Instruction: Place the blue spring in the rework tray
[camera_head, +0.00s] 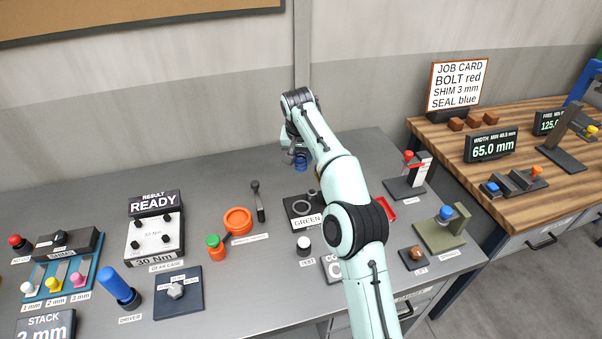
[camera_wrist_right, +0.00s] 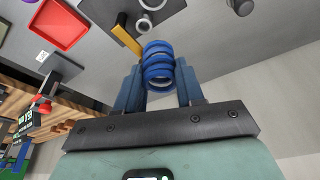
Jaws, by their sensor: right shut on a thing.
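The blue spring (camera_wrist_right: 158,66) is a stack of blue coils between the two fingers of my right gripper (camera_wrist_right: 158,88) in the right wrist view. The right gripper is shut on it. In the head view the spring (camera_head: 301,161) hangs below the gripper (camera_head: 298,150), above the back of the grey table. A red tray (camera_head: 387,208) is partly hidden behind my right arm in the head view; it shows whole and empty in the right wrist view (camera_wrist_right: 59,24). Whether it is the rework tray I cannot read. My left gripper is out of view.
A dark fixture with rings and a GREEN label (camera_head: 308,222) stands left of the arm. A grey stand with a red-topped handle (camera_head: 407,186) is right of the red tray. An orange ring holder (camera_head: 238,221) and a black lever (camera_head: 258,203) stand further left.

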